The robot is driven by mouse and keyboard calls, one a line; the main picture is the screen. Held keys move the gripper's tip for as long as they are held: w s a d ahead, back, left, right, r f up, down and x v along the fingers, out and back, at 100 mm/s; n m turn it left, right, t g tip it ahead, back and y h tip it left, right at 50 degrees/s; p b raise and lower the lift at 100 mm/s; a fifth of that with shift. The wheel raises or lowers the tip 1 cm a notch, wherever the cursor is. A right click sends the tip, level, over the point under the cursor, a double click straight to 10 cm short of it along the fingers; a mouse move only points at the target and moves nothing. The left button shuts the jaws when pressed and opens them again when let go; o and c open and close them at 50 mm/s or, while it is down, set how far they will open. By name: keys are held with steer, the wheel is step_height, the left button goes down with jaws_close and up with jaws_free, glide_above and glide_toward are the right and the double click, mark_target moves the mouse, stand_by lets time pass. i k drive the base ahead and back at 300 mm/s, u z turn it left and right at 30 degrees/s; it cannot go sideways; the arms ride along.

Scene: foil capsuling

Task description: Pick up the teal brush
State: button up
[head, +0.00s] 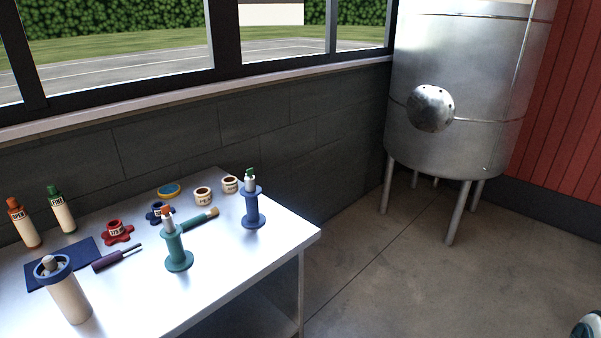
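The teal brush (194,222) lies on the metal table in the head view, its tan bristle end (212,212) pointing right. A teal spool-shaped stand (175,251) with an orange-brown topped piece on it stands just in front and hides part of the handle's left end. I cannot tell whether the brush and stand touch. My gripper is not in view.
A blue stand (253,210) is to the brush's right. Small labelled pots, including a red one (117,232), a purple-handled tool (112,260), bottles and a cream canister (67,293) are to the left. The table's right corner (305,236) is clear.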

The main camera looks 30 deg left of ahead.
mark_target(213, 212)
steer(key=u, duration=0.8)
steer(key=i, duration=0.9)
steer(key=u, duration=1.3)
steer(key=i, duration=0.55)
steer(key=u, duration=0.4)
